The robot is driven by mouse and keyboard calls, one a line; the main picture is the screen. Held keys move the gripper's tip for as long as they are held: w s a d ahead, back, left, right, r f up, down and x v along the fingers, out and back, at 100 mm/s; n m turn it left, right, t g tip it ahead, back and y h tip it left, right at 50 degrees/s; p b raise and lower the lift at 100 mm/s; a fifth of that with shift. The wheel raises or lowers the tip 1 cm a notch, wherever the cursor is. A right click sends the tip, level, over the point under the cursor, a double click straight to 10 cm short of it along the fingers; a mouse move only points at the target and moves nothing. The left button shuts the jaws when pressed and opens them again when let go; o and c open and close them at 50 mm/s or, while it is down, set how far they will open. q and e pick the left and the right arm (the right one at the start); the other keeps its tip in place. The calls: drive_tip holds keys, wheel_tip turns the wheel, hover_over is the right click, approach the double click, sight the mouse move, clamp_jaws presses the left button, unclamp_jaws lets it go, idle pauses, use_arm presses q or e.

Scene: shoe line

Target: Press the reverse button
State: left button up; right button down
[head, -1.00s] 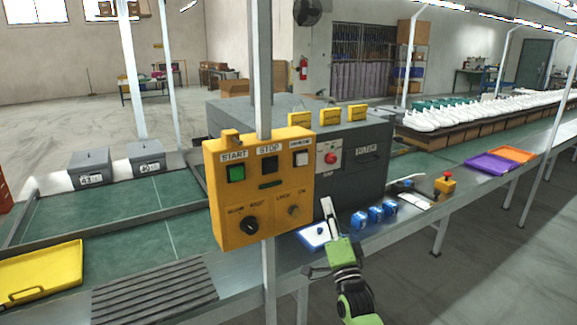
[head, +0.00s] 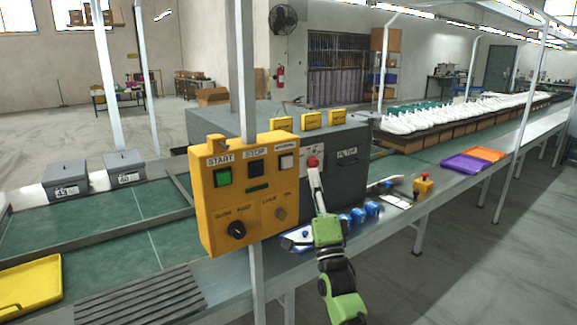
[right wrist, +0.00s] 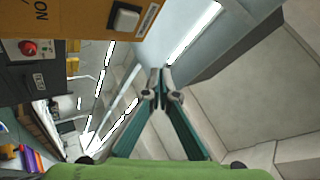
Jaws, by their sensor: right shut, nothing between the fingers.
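A yellow control box (head: 219,205) is mounted on a post. It has a green start button (head: 223,177), a black stop button (head: 256,169) and a white square button (head: 286,161) at the upper right, under a small label I cannot read clearly. The white button (right wrist: 125,17) and the box's edge also show at the top of the right wrist view. My right gripper (head: 313,170) is just right of the box, slightly below the white button's height and apart from it. Its fingers (right wrist: 160,88) are shut and empty. My left gripper is not in view.
A grey machine (head: 345,150) with a red knob (head: 312,162) stands behind the box. Blue items (head: 358,215) and a yellow block with a red button (head: 423,184) are on the steel ledge. A yellow tray (head: 30,285) lies at lower left.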

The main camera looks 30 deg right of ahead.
sight(287, 162)
drive_tip(key=shift+y, duration=0.3)
drive_tip(key=shift+w+a+b, duration=0.15)
drive_tip(key=shift+w+b, duration=0.8)
drive_tip(key=shift+w, duration=0.95)
drive_tip(key=shift+w+a+b, duration=0.15)
drive_tip(key=shift+w+b, duration=0.8)
drive_tip(key=shift+w, duration=0.9)
drive_tip(key=shift+w, duration=0.1)
drive_tip(key=shift+w+b, duration=0.3)
drive_tip(key=shift+b, duration=0.05)
